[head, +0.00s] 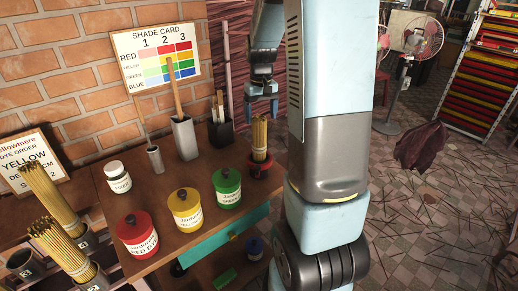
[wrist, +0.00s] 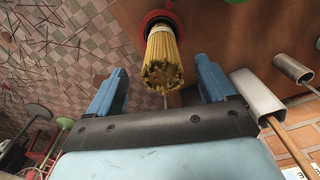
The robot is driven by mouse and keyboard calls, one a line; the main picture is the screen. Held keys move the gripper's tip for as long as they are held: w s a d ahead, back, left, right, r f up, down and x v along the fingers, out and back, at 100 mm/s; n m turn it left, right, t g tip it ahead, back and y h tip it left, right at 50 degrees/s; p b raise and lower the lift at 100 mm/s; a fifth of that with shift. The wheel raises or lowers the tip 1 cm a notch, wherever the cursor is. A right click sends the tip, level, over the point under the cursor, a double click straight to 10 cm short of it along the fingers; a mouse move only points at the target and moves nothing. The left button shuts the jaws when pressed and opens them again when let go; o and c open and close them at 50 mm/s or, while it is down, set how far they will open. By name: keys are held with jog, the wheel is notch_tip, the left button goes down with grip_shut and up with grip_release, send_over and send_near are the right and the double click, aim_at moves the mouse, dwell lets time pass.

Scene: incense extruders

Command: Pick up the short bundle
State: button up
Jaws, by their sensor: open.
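A short bundle of yellow-brown incense sticks (head: 260,137) stands upright in a small dark pot with a red rim (head: 260,165) at the right end of the wooden table. My gripper (head: 262,106) is open and above the bundle in the head view, fingers pointing down. In the wrist view the bundle (wrist: 163,60) shows between the two blue fingers of the gripper (wrist: 160,85), its cut ends facing the camera. The fingers look apart from the bundle, with a gap on each side. The red rim (wrist: 158,18) shows beyond the bundle.
Red (head: 137,232), yellow (head: 185,208) and green (head: 227,187) dye jars stand along the front of the table (head: 150,180). Behind them are a grey square holder (head: 185,138) and a black holder (head: 220,132) with sticks. Taller bundles (head: 50,195) stand at the left.

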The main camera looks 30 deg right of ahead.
aim_at(259, 126)
jog(key=shift+w+f, duration=0.2)
jog(key=shift+f, duration=0.75)
jog(key=shift+w+f, duration=0.2)
jog(key=shift+f, duration=0.75)
jog(key=shift+w+f, duration=0.2)
jog(key=shift+f, duration=0.75)
jog(key=shift+c, duration=0.3)
grip_shut()
